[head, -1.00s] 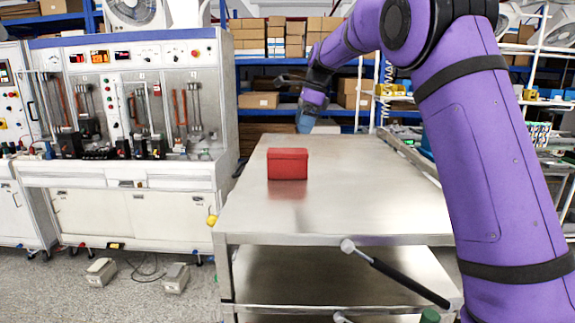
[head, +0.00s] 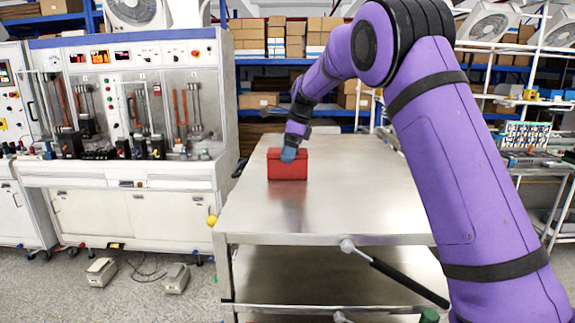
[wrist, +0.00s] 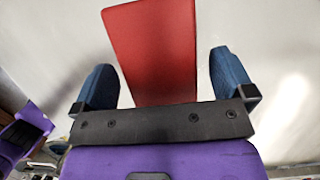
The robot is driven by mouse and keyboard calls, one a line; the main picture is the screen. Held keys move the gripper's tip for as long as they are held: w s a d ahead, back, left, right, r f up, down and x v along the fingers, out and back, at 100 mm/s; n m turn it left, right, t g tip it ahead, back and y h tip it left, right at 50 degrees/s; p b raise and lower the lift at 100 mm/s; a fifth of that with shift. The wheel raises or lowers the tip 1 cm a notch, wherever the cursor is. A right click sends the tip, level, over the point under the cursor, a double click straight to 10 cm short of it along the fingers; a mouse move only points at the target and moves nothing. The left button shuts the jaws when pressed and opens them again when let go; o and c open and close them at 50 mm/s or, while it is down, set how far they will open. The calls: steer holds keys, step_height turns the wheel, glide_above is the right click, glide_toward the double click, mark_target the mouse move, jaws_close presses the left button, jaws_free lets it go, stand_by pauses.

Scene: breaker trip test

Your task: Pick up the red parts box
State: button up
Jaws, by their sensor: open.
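The red parts box (head: 287,170) sits upright on the steel table, toward its far left part. In the wrist view the red box (wrist: 155,50) lies between the two blue fingers, with a gap on each side. My gripper (head: 289,153) is at the top of the box in the head view, and it also shows in the wrist view (wrist: 162,82). It is open and holds nothing. Part of the box's top is hidden behind the fingers in the head view, and I cannot tell whether they touch it.
The steel table top (head: 350,205) is clear around the box. A test bench (head: 120,130) with breakers stands to the left. Shelves with cardboard boxes (head: 290,30) are behind. A black handle (head: 405,280) sticks out at the table's front.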

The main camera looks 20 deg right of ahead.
steer(key=shift+x, duration=1.2)
steer(key=shift+f, duration=0.25)
steer(key=shift+c, duration=0.5)
steer(key=c, duration=1.1)
